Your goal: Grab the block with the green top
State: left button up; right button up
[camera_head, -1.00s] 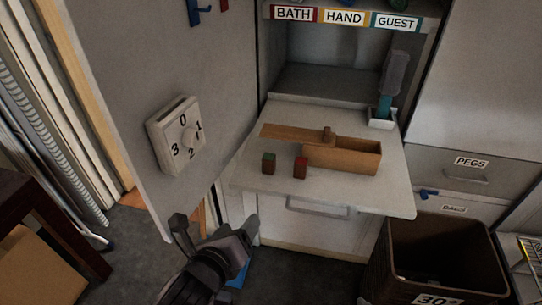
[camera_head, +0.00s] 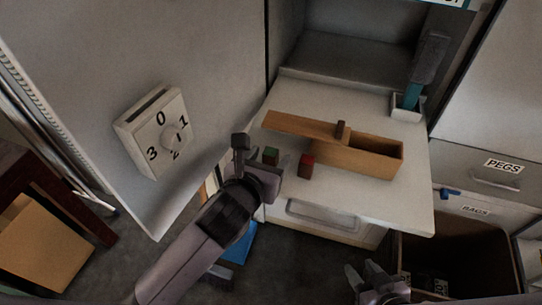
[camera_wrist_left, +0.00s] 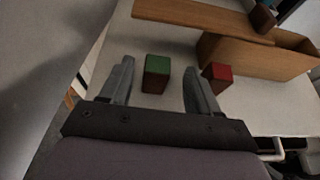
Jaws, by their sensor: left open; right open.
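The block with the green top (camera_head: 271,155) stands upright on the pale counter (camera_head: 411,196), left of the red-topped block (camera_head: 306,165). In the left wrist view the green-topped block (camera_wrist_left: 157,74) shows between my left gripper's open fingers (camera_wrist_left: 158,80), apart from both, toward their tips. The red-topped block (camera_wrist_left: 217,77) is just outside the right finger. In the head view my left gripper (camera_head: 262,157) is at the counter's front left edge, beside the green-topped block. My right gripper (camera_head: 367,281) is open and empty, low at the bottom edge.
A wooden box (camera_head: 372,161) with its lid slid left (camera_head: 292,124) stands behind the blocks. A panel with a numbered dial (camera_head: 170,138) is close on the left. A holder with a teal-handled tool (camera_head: 409,98) is at the back right. A bin (camera_head: 462,257) stands below right.

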aim_at(273, 150)
pick_arm(q)
jog(key=shift+x, duration=2.25)
jog(key=shift+w+a+r, duration=0.1)
jog(key=shift+r, duration=0.1)
jog(key=c, duration=1)
